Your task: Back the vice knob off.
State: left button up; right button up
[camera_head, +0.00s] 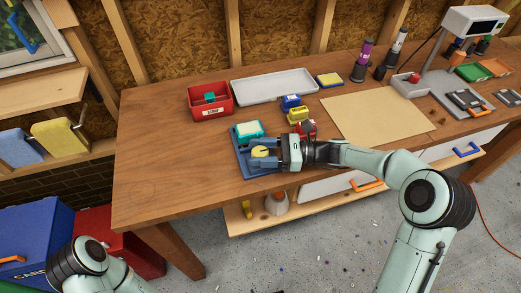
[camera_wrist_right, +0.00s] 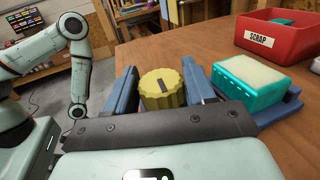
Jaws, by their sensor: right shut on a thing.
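The yellow ribbed vice knob (camera_head: 259,152) has a dark mark on its top, clear in the right wrist view (camera_wrist_right: 165,92). It sits at the front of the blue vice (camera_head: 238,147) near the front edge of the workbench. My right gripper (camera_head: 264,153) reaches in from the right, its blue fingers shut on the two sides of the knob. A teal block with a cream top (camera_head: 248,129) sits in the vice behind the knob; it is also in the right wrist view (camera_wrist_right: 249,84). My left arm shows at the lower left, its gripper out of view.
A red scrap bin (camera_head: 209,113), a grey tray (camera_head: 273,93) and small blue, yellow and red pieces stand close behind the vice. A tan mat (camera_head: 375,116) lies to the right. The bench's left end (camera_head: 150,170) is clear.

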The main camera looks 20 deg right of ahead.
jog(key=o, duration=0.9)
jog(key=shift+o, duration=0.2)
jog(key=v, duration=1.3)
jog(key=shift+s+d, duration=0.1)
jog(key=shift+d, duration=0.1)
